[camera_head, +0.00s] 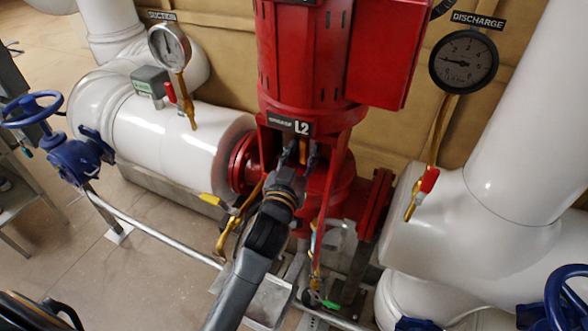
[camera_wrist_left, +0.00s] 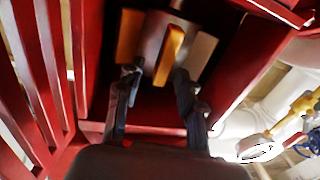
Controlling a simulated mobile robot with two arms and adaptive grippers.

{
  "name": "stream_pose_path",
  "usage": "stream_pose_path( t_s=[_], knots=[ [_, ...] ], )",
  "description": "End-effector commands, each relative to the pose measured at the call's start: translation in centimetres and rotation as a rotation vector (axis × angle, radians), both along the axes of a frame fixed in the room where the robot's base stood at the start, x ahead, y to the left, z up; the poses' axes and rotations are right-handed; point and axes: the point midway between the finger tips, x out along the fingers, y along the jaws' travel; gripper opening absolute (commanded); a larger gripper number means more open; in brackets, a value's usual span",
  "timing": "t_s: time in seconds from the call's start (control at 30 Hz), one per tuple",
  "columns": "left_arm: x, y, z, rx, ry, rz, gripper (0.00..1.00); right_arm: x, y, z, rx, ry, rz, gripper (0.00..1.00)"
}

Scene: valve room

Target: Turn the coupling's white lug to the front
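The coupling (camera_wrist_left: 182,25) shows at the top of the left wrist view as a dark grey-brown body inside the red pump frame (camera_head: 335,160). An orange lug (camera_wrist_left: 168,56) stands at its middle, another orange lug (camera_wrist_left: 128,36) to the left, and a duller tan lug (camera_wrist_left: 201,56) to the right. I see no clearly white lug. My left gripper (camera_head: 300,157) reaches into the opening under the L2 label. Its two fingers, also in the left wrist view (camera_wrist_left: 158,85), are apart, below and to either side of the middle lug; contact is unclear. My right gripper is not in view.
Red frame posts border the opening closely on both sides. A suction gauge (camera_head: 170,47) and blue valve wheel (camera_head: 32,109) are at left. A discharge gauge (camera_head: 463,62) and large white pipe (camera_head: 520,120) are at right. A yellow-handled valve (camera_head: 225,208) is near my arm.

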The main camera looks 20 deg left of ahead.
Motion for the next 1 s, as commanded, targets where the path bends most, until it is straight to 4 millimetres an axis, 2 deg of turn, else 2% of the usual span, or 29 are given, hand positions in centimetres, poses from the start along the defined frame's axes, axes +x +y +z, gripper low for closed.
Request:
stream_pose_path(
  t_s=[0.3, 0.5, 0.7, 0.93, 1.0],
  knots=[
    [-6.7, -0.3, -0.1, -0.001, 0.004, -0.001, 0.38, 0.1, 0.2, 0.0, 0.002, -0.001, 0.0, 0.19],
    [-9.5, -0.4, -0.1, 0.0, 0.002, 0.0, 0.38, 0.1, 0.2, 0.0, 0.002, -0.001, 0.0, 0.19],
    [-10.4, -0.5, 0.1, 0.002, -0.001, -0.001, 0.38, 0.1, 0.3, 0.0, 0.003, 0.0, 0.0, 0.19],
    [-10.4, -0.5, 0.1, 0.002, -0.001, -0.001, 0.38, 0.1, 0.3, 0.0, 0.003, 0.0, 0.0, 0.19],
    [-10.4, -0.4, 0.0, 0.007, -0.002, -0.002, 0.23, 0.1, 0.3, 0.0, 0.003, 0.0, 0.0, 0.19]
  ],
)
